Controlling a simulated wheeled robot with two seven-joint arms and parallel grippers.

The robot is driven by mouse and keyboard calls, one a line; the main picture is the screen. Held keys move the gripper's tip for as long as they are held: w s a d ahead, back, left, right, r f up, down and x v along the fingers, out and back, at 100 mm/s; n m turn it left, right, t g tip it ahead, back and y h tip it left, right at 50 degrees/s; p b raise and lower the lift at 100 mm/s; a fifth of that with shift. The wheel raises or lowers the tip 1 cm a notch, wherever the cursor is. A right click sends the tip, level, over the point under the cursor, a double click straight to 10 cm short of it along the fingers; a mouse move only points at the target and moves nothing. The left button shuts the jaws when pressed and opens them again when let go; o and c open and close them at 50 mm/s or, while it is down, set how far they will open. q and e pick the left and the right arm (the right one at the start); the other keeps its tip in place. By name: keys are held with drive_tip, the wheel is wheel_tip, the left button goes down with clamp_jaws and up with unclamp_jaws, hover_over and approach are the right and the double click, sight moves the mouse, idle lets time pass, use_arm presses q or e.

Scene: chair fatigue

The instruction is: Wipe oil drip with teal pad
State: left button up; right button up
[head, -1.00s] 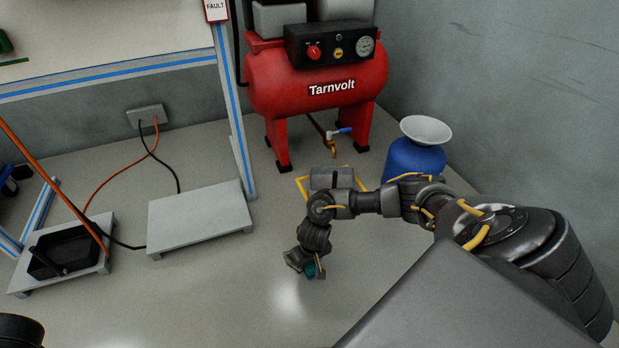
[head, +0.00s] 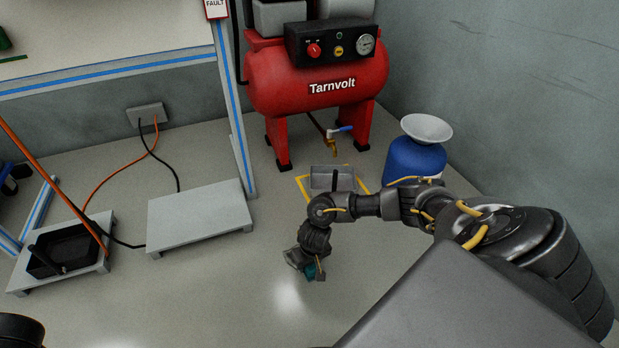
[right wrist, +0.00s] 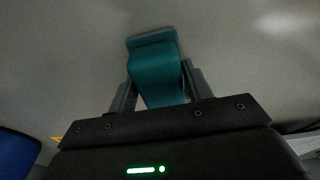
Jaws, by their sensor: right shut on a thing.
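My right gripper (head: 308,264) is low over the floor in the head view. It is shut on the teal pad (head: 313,271). The right wrist view shows the teal pad (right wrist: 158,75) held between the two fingers (right wrist: 160,90), over plain grey floor. I cannot tell whether the pad touches the floor. A bright shiny patch (head: 288,297) lies on the floor just in front of the gripper; it may be only reflected light. No oil drip can be made out clearly; my arm hides part of the floor. My left gripper is not in view.
A red compressor (head: 318,85) with a brass drain valve (head: 331,142) stands at the back. A yellow floor marking (head: 301,184) surrounds a grey tray (head: 326,176). A blue container with a white funnel (head: 427,128) stands right. Low grey platforms (head: 200,215) stand left.

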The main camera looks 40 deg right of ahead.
sight(298, 241)
drive_tip(key=shift+w+f, duration=0.1)
drive_tip(key=shift+w+d+p, duration=0.2)
drive_tip(key=shift+w+d, duration=0.1)
drive_tip(key=shift+w, duration=0.55)
drive_tip(key=shift+w+d+p, duration=0.2)
drive_tip(key=shift+w+d, duration=0.1)
drive_tip(key=shift+w, duration=0.55)
drive_tip(key=shift+w+d, duration=0.35)
drive_tip(key=shift+w, duration=0.55)
drive_tip(key=shift+w+d, duration=0.35)
drive_tip(key=shift+w, duration=0.55)
drive_tip(key=shift+w+d+b, duration=0.25)
drive_tip(key=shift+w+d, duration=0.05)
drive_tip(key=shift+w, duration=0.6)
drive_tip(key=shift+w+d+b, duration=0.25)
drive_tip(key=shift+w, duration=0.65)
drive_tip(key=shift+s+f+p, duration=0.1)
drive_tip(key=shift+p, duration=0.3)
